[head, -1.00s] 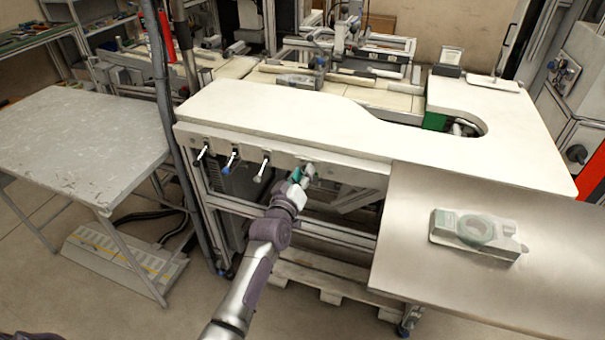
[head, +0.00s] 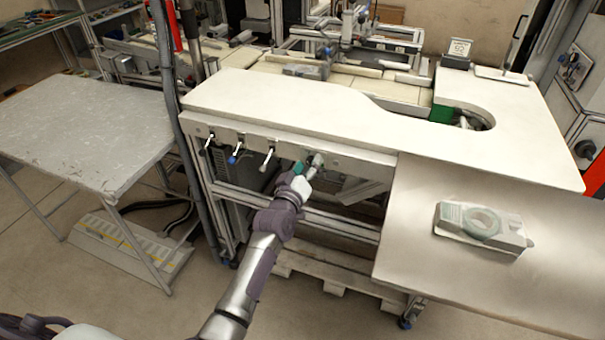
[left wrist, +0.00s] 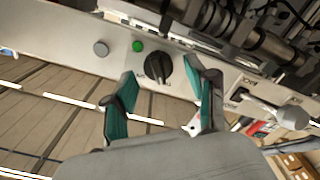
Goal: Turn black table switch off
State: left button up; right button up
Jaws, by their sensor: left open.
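The black rotary switch (left wrist: 158,68) sits on the pale front panel of the white table, seen in the left wrist view. Its knob has a pale line and stands tilted, with lettering around it partly hidden. My left gripper (left wrist: 160,80) is open, with one teal-padded finger on each side of the knob in the picture. I cannot tell whether either finger touches it. In the head view my left gripper (head: 308,166) is at the table's front edge, right of the levers, and hides the switch. My right gripper is not seen.
A green button (left wrist: 137,46) and a grey button (left wrist: 100,48) are left of the switch. Several levers (head: 268,158) hang along the front of the white table (head: 270,105). A tape reel on a holder (head: 482,226) rests on the right table. A grey table (head: 80,130) stands left.

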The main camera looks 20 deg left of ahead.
pick_arm(q)
jog(key=s, duration=1.1)
jog(key=shift+s+a, duration=0.15)
jog(key=shift+s, duration=0.2)
jog(key=shift+f, duration=0.1)
jog(key=s+d+f+m+g, duration=0.1)
jog(key=s+f+g, duration=0.25)
jog(key=f, duration=0.75)
jog(key=s+d+f+m+g, duration=0.15)
jog(key=s+f, duration=0.35)
jog(key=f, duration=0.5)
jog(key=s+f+m+g, duration=0.2)
jog(key=s+f+g, duration=0.15)
jog(key=f, duration=0.75)
jog(key=s+a+f+m+g, duration=0.1)
jog(key=s+f, duration=0.5)
jog(key=s, duration=0.6)
jog(key=s+a+f+m+g, duration=0.2)
jog(key=s+f+g, duration=0.2)
jog(key=s+f, duration=0.3)
jog(key=s+a+f+m+g, duration=0.1)
jog(key=s+f, duration=0.5)
jog(key=s, duration=1.1)
jog(key=shift+s+a+f+m+g+y, duration=0.35)
jog(key=shift+a+g, duration=0.35)
jog(key=shift+g, duration=0.55)
